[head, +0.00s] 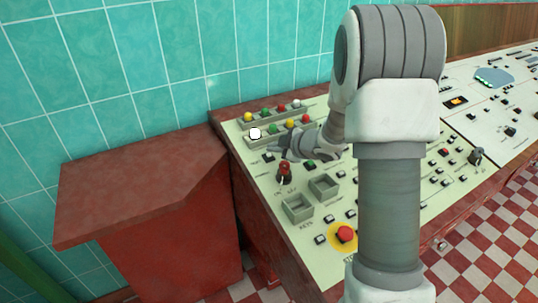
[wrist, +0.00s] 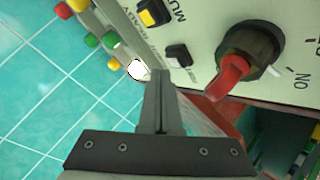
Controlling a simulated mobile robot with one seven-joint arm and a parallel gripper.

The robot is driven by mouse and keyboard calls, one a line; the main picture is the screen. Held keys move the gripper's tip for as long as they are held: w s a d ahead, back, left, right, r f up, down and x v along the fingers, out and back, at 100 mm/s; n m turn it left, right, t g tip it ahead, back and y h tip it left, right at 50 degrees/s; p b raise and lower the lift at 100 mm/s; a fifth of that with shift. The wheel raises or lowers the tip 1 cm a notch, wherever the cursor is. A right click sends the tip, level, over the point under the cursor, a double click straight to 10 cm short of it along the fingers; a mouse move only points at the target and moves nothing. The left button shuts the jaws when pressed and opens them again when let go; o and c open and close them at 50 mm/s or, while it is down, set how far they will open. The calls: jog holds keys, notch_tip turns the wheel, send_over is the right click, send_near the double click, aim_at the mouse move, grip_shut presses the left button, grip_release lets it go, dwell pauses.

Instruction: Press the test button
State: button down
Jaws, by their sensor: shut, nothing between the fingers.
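A pale control panel (head: 262,185) carries rows of coloured buttons; I cannot read which one is marked as the test button. My gripper (head: 275,148) is shut and empty, low over the panel's left part. In the wrist view the gripper (wrist: 161,78) points at the panel. The white one also shows in the head view (head: 255,133). I cannot tell whether the tip touches anything.
A red rotary knob (wrist: 232,72) stands out close to the gripper, also in the head view (head: 284,171). Two open square boxes (head: 297,208) and a red stop button (head: 345,234) lie nearer. A tiled wall (head: 150,80) rises behind.

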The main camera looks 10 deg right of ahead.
jog(key=shift+f, duration=0.15)
dwell(0.4)
jog(key=shift+w+f, duration=0.1)
jog(key=shift+f, duration=0.15)
jog(key=shift+f+b, duration=0.35)
jog(key=shift+b, duration=0.15)
dwell(0.5)
jog(key=shift+r, duration=0.1)
jog(key=shift+r+p, duration=0.7)
jog(key=shift+p, duration=0.05)
jog(key=shift+s+d+r+p, duration=0.1)
jog(key=shift+s+r+p, duration=0.1)
jog(key=shift+r+p, duration=0.6)
jog(key=shift+s+r+p, duration=0.15)
jog(key=shift+r+p, duration=0.5)
jog(key=shift+r, duration=0.15)
jog(key=shift+s+d+r+p, duration=0.1)
jog(key=shift+s+r+p, duration=0.1)
jog(key=shift+r+p, duration=0.6)
